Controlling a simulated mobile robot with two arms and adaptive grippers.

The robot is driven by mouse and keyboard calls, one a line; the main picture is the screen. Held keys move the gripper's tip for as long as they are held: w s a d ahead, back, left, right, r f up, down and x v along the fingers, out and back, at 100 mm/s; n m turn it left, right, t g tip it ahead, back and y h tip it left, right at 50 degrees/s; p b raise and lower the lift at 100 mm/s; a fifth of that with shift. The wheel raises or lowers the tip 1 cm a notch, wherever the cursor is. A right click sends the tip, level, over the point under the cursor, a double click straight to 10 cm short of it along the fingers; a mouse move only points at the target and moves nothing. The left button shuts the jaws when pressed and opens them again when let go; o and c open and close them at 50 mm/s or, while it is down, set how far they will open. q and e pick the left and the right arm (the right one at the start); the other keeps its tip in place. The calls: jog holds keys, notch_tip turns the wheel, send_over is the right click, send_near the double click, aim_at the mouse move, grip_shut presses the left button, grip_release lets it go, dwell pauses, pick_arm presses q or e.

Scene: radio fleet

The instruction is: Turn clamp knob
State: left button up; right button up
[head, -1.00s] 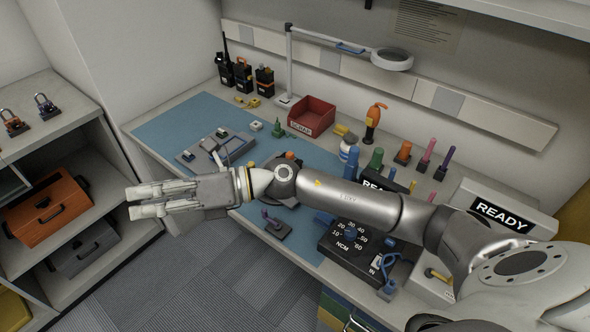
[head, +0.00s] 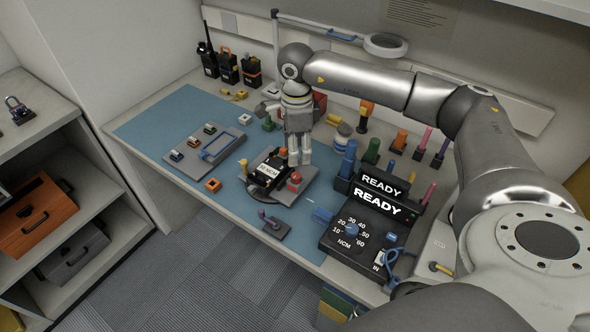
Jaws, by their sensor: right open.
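A grey fixture (head: 297,195) stands on the blue mat and holds a dark device with a white label (head: 269,168). A red knob (head: 295,180) sits on the fixture's near right side; I take it for the clamp knob. An orange part (head: 284,152) shows behind the label, partly covered by my gripper. My right gripper (head: 299,160) points down over the back of the fixture, just behind and above the red knob. It is open, with nothing seen between its fingers; I cannot tell whether they touch the fixture. My left gripper is not in view.
A black tester with a blue dial (head: 351,229) stands to the right. A parts tray (head: 187,165) lies to the left. The blue mat (head: 160,128) is bare at far left.

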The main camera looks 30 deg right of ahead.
aim_at(296, 175)
notch_tip(296, 175, down, 9)
jog(key=shift+f+p, duration=0.1)
jog(key=shift+p, duration=0.9)
jog(key=shift+c, duration=0.4)
grip_shut()
